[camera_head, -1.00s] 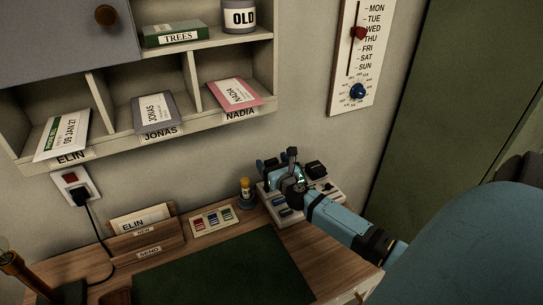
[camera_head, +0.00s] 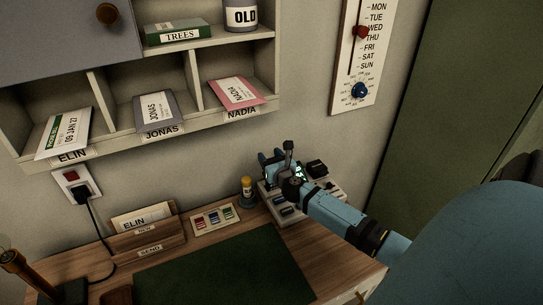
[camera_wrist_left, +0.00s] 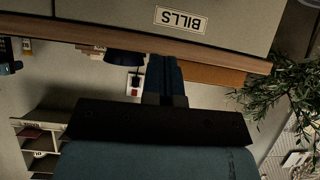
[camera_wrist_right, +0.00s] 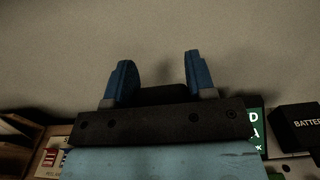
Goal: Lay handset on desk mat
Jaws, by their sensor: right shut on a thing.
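The desk mat (camera_head: 225,272) is a dark green sheet on the wooden desk, and its visible part is bare. My right gripper (camera_head: 272,158) is above the grey desk unit (camera_head: 331,192) at the back right of the desk. In the right wrist view its blue fingers (camera_wrist_right: 158,75) stand apart, with a dark piece, apparently the handset (camera_wrist_right: 163,95), between them. The handset is mostly hidden, and its shape cannot be made out. My left gripper (camera_wrist_left: 165,82) shows in the left wrist view with its fingers together and nothing visible between them.
A yellow-topped bottle (camera_head: 246,190), a card with coloured strips (camera_head: 214,218) and a wooden letter holder (camera_head: 147,246) line the mat's back edge. A black box (camera_head: 316,168) stands on the grey unit. Pigeonholes (camera_head: 150,140) overhang the back. A lamp stand (camera_head: 25,268) is at left.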

